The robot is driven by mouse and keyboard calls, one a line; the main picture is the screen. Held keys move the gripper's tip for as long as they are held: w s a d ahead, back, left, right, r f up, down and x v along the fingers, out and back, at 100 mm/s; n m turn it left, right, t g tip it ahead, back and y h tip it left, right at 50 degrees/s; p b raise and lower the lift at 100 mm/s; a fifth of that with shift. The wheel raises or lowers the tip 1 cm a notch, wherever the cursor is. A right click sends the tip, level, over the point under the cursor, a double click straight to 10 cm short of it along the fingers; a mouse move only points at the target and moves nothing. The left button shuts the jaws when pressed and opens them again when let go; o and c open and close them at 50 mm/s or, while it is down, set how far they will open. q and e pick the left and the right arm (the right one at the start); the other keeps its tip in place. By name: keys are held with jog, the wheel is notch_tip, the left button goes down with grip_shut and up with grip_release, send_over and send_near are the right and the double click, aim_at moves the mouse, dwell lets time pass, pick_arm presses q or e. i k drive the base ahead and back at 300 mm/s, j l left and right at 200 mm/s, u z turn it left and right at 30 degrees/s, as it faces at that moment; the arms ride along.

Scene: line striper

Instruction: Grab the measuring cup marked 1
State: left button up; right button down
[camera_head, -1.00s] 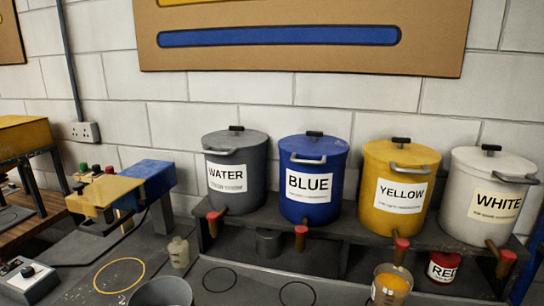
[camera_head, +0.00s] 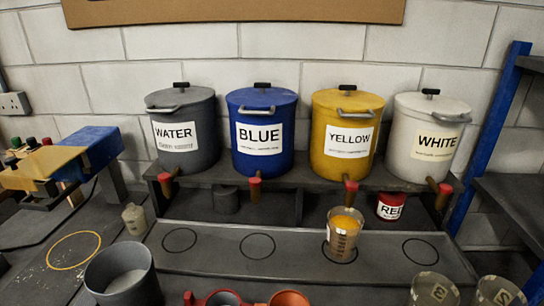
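A clear measuring cup (camera_head: 343,236) with yellow-orange contents stands under the yellow pot's tap, over a ring on the grey bench. I cannot read a number on it. Two more clear measuring cups stand at the bottom right, one (camera_head: 434,290) with a mark that looks like a 2 and one (camera_head: 499,292) with a mark that looks like a 3; both are cut by the frame's lower edge. I cannot make out a 1 on any cup. Neither of my grippers is in view.
Water (camera_head: 181,130), blue (camera_head: 261,130), yellow (camera_head: 345,136) and white (camera_head: 429,138) pots stand on a raised shelf with taps. A red tin (camera_head: 391,206) sits below it. A dark grey bucket (camera_head: 124,278) and small bottle (camera_head: 134,218) stand left. A blue-framed rack (camera_head: 488,140) stands right.

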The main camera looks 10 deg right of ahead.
aim_at(343, 234)
jog(key=k+j, duration=0.2)
jog(key=k, duration=0.15)
jog(key=k+j, duration=0.15)
jog(key=k, duration=0.2)
jog(key=k+j, duration=0.2)
jog(key=k, duration=0.2)
